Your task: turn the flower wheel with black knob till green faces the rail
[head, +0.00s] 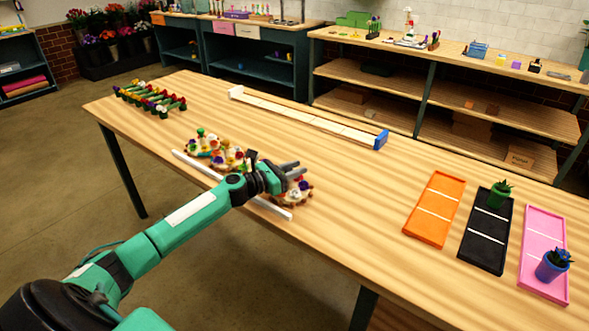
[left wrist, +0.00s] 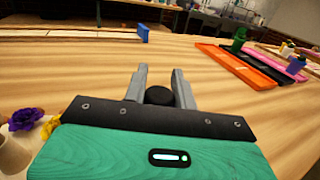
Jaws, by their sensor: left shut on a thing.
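My left gripper (head: 300,169) is over the rightmost flower wheel (head: 304,194) in the head view and covers much of it. In the left wrist view, its two grey fingers stand on either side of a round black knob (left wrist: 160,95), and it is shut on that knob. Small coloured flowers show around this wheel's rim; the gripper hides which colour faces the rail. A thin white rail (head: 200,167) runs along the near side of the wheels, partly behind my arm. More flower wheels (head: 212,150) with mixed colours sit to the left. My right gripper is not in view.
A long white strip (head: 310,117) with a blue end block (head: 381,139) lies farther back. Bundled flowers (head: 150,98) lie at the far left. Orange (head: 435,208), black (head: 486,232) and pink (head: 543,253) trays lie right, two with potted plants. The table between is clear.

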